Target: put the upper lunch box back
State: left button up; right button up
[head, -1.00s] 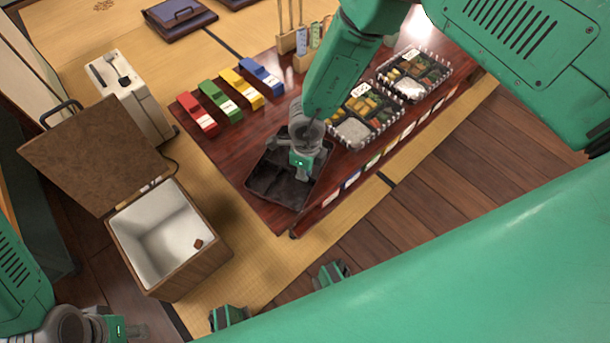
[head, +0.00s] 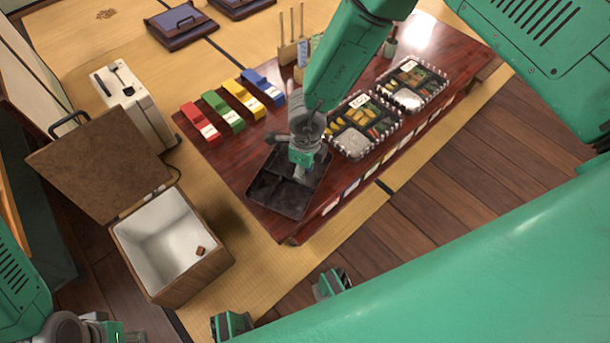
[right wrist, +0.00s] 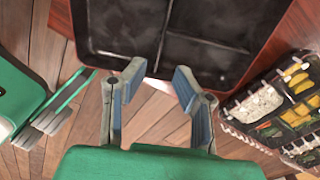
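Two filled lunch boxes with clear rims stand on the low dark-red table: a nearer one (head: 352,144) and a farther one (head: 432,84). A black divided tray (head: 282,196) lies empty at the table's near left corner. My right gripper (head: 303,176) appears over the tray in the head view and hides part of it. In the right wrist view my right gripper (right wrist: 155,82) is open and empty, its fingers apart; the tray (right wrist: 125,32) shows beyond them and a filled lunch box (right wrist: 268,112) at the right. My left gripper (head: 122,332) is at the bottom left, its fingers unclear.
Red (head: 199,122), green (head: 222,111), yellow (head: 244,99) and blue (head: 264,87) blocks stand in a row on the table. An open wooden chest (head: 190,277) with a white inside stands left of the table. A white appliance (head: 146,112) is behind it.

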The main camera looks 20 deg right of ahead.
notch_tip(320, 180, up, 6)
jog(key=p, duration=0.2)
jog(key=s+d+f+n+t+h, duration=0.1)
jog(key=s+d+f+n+h, duration=0.2)
jog(key=s+d+n, duration=1.05)
jog(key=s+a+r+n+y, duration=0.2)
jog(key=s+r+n, duration=0.1)
jog(key=s+n, duration=0.7)
jog(key=n, duration=0.4)
jog(key=shift+s+y, duration=0.4)
jog(key=shift+a+n, duration=0.1)
jog(key=shift+n, duration=0.15)
